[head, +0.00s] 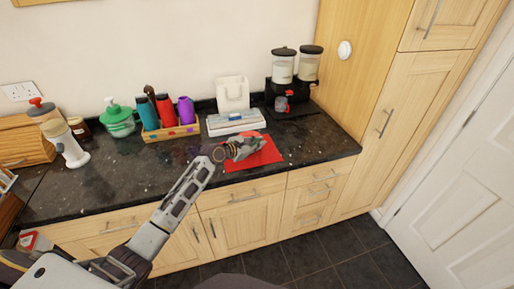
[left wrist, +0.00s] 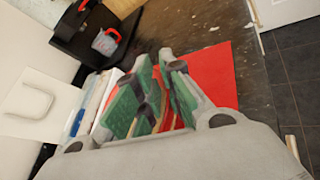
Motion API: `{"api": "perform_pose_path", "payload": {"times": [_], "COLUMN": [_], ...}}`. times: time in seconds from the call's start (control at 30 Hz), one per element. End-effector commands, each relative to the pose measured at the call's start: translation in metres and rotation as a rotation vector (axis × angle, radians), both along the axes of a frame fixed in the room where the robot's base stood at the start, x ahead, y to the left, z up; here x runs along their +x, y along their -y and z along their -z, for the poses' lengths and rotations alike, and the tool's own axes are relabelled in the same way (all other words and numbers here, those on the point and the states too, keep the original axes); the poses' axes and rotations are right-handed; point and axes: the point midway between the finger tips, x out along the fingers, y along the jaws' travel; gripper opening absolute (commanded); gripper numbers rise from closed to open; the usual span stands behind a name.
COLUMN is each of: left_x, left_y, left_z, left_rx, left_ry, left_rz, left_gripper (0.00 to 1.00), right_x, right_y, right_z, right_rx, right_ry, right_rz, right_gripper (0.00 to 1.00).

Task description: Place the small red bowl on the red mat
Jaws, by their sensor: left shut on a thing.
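The red mat (head: 264,158) lies flat on the dark counter near its front edge. It also shows in the left wrist view (left wrist: 216,75), behind and right of the fingers. My left gripper (head: 246,148) is above the mat and covers part of it. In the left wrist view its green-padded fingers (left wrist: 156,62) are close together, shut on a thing. A reddish piece with a pale edge shows between them, which I take to be the small red bowl (left wrist: 170,118); most of it is hidden. Whether it touches the mat I cannot tell. My right gripper is not in view.
Behind the mat are a white box (head: 236,124) and a white bag-shaped holder (head: 232,94). A dispenser (head: 283,68) with a cup (head: 281,104) stands back right. A wooden tray (head: 170,132) of bottles stands left. Counter right of the mat is clear.

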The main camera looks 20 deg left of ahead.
Motion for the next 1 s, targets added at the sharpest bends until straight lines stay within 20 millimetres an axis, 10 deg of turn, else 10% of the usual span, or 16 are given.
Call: {"api": "perform_pose_path", "payload": {"times": [0.43,0.63,1.0], "left_x": [0.0,0.0,-0.001], "left_y": [0.0,0.0,-0.001], "left_z": [0.016,0.017,0.017], "left_rx": [0.0,0.0,0.0], "left_ry": [0.002,0.0,0.0], "left_rz": [-0.001,-0.001,-0.001], "left_gripper": [0.0,0.34,0.34], "right_x": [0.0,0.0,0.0], "right_y": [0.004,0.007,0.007], "right_z": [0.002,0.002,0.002], "right_rx": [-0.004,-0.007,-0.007], "right_ry": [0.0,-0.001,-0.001], "right_rz": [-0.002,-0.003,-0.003], "right_gripper": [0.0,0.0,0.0]}}
